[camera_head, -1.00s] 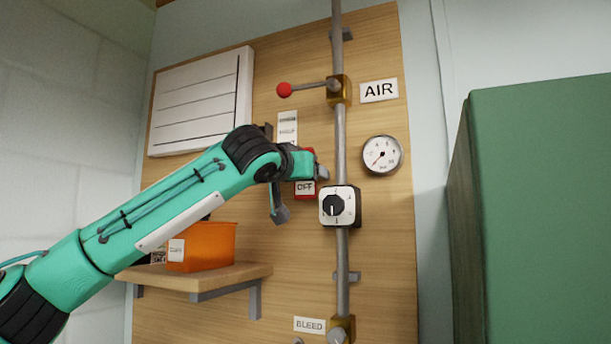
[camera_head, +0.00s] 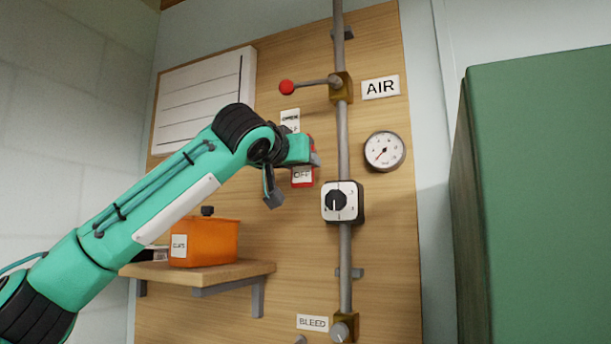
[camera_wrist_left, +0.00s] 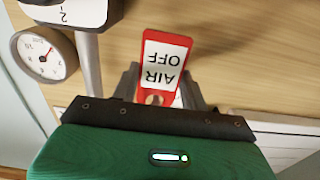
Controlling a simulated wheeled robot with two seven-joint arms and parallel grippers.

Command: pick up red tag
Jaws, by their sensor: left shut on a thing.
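The red tag (camera_head: 302,177) has a white label reading "AIR OFF", which is upside down in the left wrist view (camera_wrist_left: 165,62). My left gripper (camera_head: 312,160) is shut on the tag near its end with the hole. The tag is in front of the wooden board, left of the grey pipe; I cannot tell whether it touches the board. Part of the tag is hidden behind the fingers in the head view. My right gripper does not show.
A red-knobbed lever (camera_head: 287,88), a gauge (camera_head: 385,151) and a black-knob switch box (camera_head: 342,201) line the pipe. An orange bin (camera_head: 212,243) stands on a wooden shelf (camera_head: 230,269). A green cabinet (camera_head: 545,200) stands at the right.

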